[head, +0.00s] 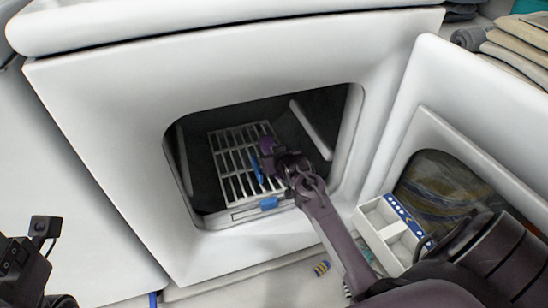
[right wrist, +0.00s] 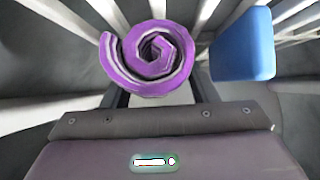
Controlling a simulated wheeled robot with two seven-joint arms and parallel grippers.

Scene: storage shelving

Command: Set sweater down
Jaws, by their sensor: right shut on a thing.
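The sweater is a tight purple roll with a pale inner spiral. In the right wrist view the sweater (right wrist: 150,60) sits between the fingers of my right gripper (right wrist: 155,95), which is shut on it. In the head view the sweater (head: 266,143) shows as a small purple patch at the tip of my right gripper (head: 273,155). The gripper is inside the dark opening, over a slatted white rack (head: 232,165). I cannot tell whether the roll touches the slats. Part of my left arm shows at the lower left, but its fingers are not visible.
A white cabinet (head: 110,140) frames the opening closely around my right arm. A blue block (right wrist: 242,45) is right beside the sweater. A white divided tray (head: 378,215) stands right of my forearm. Folded cloths (head: 515,45) lie upper right.

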